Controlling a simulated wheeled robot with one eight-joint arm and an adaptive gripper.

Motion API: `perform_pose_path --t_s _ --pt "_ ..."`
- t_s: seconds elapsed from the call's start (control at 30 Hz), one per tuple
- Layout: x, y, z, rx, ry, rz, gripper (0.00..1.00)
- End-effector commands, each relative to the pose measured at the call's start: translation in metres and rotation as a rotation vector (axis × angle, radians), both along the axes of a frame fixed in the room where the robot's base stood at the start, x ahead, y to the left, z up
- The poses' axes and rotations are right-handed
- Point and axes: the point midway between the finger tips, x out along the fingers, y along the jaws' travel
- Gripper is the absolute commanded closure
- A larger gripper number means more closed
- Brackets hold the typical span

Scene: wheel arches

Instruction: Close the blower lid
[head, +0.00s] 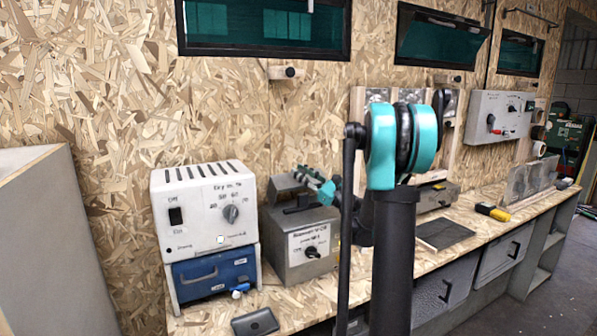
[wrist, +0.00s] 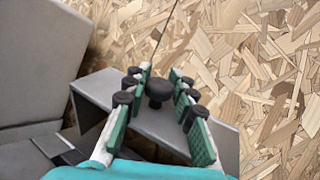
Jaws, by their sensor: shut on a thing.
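The blower (head: 300,250) is a grey metal box with a dial and printed label on its front, on the bench. Its grey lid (head: 287,181) stands raised above the box at the back, with a dark gap under it. In the wrist view the lid (wrist: 102,88) is a flat grey plate with a round black knob (wrist: 159,91). My gripper (head: 322,190) is at the lid's right side. My arm hides part of the blower's right side.
A white control unit (head: 205,210) on a blue box (head: 213,274) stands close to the left of the blower. A black flat item (head: 255,322) lies in front. A chipboard wall (head: 110,100) rises behind. To the right, the bench holds a dark plate (head: 443,234) and a yellow-black tool (head: 493,212).

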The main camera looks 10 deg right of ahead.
Motion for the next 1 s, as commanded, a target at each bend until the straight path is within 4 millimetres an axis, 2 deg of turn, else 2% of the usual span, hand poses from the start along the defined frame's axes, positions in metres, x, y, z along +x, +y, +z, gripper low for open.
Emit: perform_pose_path --t_s 0.6,0.63,0.8,1.0 --pt "-0.0071 -0.0025 -0.0023 0.017 -0.056 -0.001 1.0" --pt "-0.007 -0.0025 -0.0023 0.017 -0.056 -0.001 0.74" --pt "-0.007 -0.0024 -0.0021 0.017 -0.055 -0.001 0.53" --pt "-0.0069 -0.0023 -0.0021 0.017 -0.055 -0.001 0.52"
